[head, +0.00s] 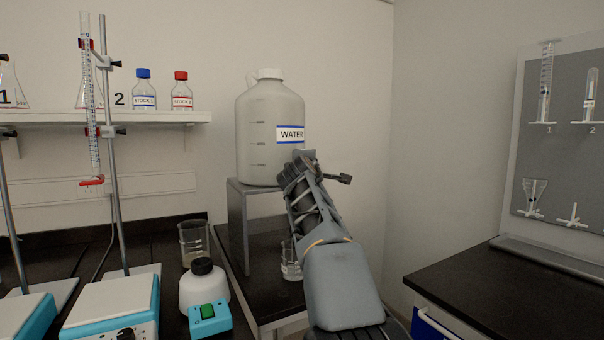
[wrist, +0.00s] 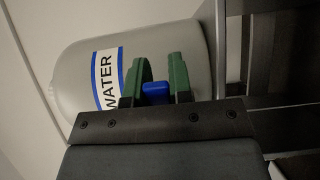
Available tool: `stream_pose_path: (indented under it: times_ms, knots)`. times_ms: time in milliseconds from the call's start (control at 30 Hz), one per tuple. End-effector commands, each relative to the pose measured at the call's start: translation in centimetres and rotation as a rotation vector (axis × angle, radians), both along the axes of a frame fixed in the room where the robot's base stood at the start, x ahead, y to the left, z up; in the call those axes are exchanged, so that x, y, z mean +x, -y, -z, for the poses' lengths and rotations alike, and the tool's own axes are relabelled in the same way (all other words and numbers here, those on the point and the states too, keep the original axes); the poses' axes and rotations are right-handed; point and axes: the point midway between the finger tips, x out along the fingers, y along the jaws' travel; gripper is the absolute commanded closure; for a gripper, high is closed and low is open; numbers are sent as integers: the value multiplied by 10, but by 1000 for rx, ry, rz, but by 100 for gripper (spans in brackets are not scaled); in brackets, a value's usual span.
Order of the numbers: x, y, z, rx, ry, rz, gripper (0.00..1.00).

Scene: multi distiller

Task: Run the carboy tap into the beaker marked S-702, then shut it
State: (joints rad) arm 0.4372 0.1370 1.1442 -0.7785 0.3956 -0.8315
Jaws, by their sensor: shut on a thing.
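The carboy (head: 262,120), a large translucent jug labelled WATER, stands on a grey stand (head: 238,225). In the wrist view the carboy (wrist: 75,85) appears turned on its side. My gripper (head: 302,163) is at the carboy's lower front. In the wrist view my gripper (wrist: 158,72) has its green fingers on either side of the blue tap handle (wrist: 155,92), shut on it. The spout is hidden. A small glass beaker (head: 290,268) stands below, partly behind my arm. Its marking cannot be read, and I cannot tell how much liquid it holds.
Another beaker (head: 194,241) stands left of the stand, behind a white bottle (head: 203,290) with a black cap. A teal device (head: 209,319) with a green button is in front. A burette stand (head: 110,150) is at left. The right counter (head: 500,290) is clear.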

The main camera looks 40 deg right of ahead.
Motion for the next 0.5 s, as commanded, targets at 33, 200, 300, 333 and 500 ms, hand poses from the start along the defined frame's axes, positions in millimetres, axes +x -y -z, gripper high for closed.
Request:
stream_pose_path:
  times_ms: [33,200,300,333,500]
  knots:
    - [-1,1,0,-1,-1,4,100]
    - [-1,1,-1,-2,-1,4,100]
    - [-1,1,0,-2,-1,3,100]
    - [-1,1,0,-2,-1,3,100]
    - [0,0,0,-1,-1,1,65]
